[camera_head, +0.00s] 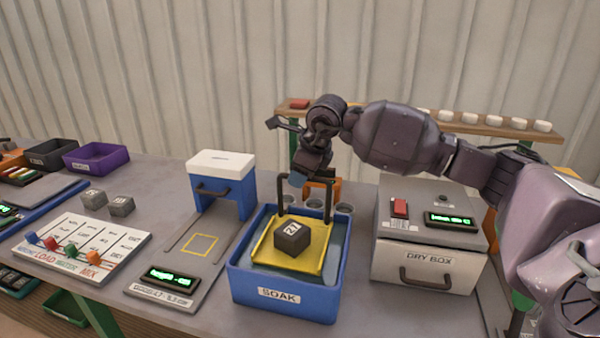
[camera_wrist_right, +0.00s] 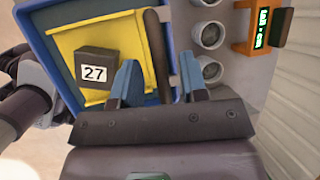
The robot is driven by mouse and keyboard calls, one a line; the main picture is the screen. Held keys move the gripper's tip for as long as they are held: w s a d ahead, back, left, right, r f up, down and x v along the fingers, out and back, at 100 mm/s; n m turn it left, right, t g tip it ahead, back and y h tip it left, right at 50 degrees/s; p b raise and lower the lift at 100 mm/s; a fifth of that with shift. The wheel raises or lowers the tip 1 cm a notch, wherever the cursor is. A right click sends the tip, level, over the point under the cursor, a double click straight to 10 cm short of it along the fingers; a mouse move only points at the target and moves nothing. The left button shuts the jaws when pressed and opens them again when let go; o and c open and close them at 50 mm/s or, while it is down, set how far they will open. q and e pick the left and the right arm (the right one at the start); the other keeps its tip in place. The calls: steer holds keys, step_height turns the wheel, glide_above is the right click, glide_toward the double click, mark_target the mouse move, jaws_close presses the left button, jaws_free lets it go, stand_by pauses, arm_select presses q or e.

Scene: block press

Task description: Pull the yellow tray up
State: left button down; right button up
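The yellow tray (camera_head: 261,251) sits inside the blue SOAK tub (camera_head: 285,303) and carries a dark block marked 27 (camera_head: 292,238). A dark upright handle (camera_head: 328,206) rises from the tray's far side. My right gripper (camera_head: 298,180) is just above this handle. In the right wrist view the blue fingertips of my right gripper (camera_wrist_right: 158,82) are apart, with the dark handle bar (camera_wrist_right: 156,55) in line between them and no clear contact. The yellow tray (camera_wrist_right: 75,42) and block (camera_wrist_right: 95,68) also show there. My left gripper is not in view.
The white DRY BOX (camera_head: 428,258) stands right of the tub. A blue press with a white top (camera_head: 221,163) stands to the left, behind a marked plate. Round cups (camera_wrist_right: 208,35) and an orange stand (camera_wrist_right: 262,30) are close behind the tub.

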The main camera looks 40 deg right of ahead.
steer(key=shift+s+r, duration=0.15)
steer(key=shift+r, duration=0.3)
steer(key=v, duration=1)
steer(key=shift+d+f, duration=0.1)
steer(key=shift+s, duration=0.1)
